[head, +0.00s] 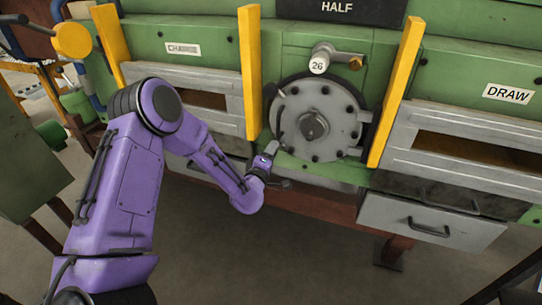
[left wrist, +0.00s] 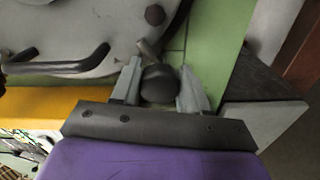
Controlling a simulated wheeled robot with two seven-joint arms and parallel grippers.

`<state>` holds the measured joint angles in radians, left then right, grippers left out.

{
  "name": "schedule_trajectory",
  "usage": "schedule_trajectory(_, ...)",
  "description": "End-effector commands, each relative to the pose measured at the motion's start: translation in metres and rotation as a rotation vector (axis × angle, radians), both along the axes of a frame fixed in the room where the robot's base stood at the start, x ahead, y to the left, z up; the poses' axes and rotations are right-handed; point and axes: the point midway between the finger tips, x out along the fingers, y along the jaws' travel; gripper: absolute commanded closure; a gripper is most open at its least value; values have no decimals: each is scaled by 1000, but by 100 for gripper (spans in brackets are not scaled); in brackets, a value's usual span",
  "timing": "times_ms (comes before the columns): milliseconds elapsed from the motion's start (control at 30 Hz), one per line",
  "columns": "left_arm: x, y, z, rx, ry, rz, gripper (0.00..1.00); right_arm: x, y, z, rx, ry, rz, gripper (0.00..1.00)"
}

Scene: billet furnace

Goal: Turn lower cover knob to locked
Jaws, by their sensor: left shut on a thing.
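The round grey cover (head: 340,112), bolted around its rim, sits in the middle of the green furnace front. It also shows in the left wrist view (left wrist: 85,22). My left gripper (head: 278,165) is at the cover's lower left edge. In the left wrist view my left gripper (left wrist: 161,88) has a dark round knob (left wrist: 159,83) between its two grey fingers, and it is shut on it. This knob is beside the cover's edge, against green metal. In the head view the gripper mostly hides the knob, and I cannot tell its turned position. My right gripper is not in view.
Yellow upright bars (head: 250,75) and (head: 397,92) flank the cover. A lever with a "26" tag (head: 319,64) is above it. A curved handle (left wrist: 62,67) sticks out near my left fingers. A grey drawer (head: 432,222) is at lower right. Open floor lies below.

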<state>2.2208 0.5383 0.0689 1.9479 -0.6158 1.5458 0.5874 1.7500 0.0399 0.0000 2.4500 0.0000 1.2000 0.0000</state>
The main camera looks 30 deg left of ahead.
Motion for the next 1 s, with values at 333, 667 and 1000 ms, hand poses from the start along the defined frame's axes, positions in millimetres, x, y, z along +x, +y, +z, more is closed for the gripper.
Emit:
schedule_trajectory(333, 0, 0, -1, -166, -38, -1, 86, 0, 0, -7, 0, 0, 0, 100)
schedule_trajectory(667, 0, -1, -1, -207, -46, -2, 86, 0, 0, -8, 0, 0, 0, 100)
schedule_trajectory(1000, 0, -1, -1, -207, -46, -2, 46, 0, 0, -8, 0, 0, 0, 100)
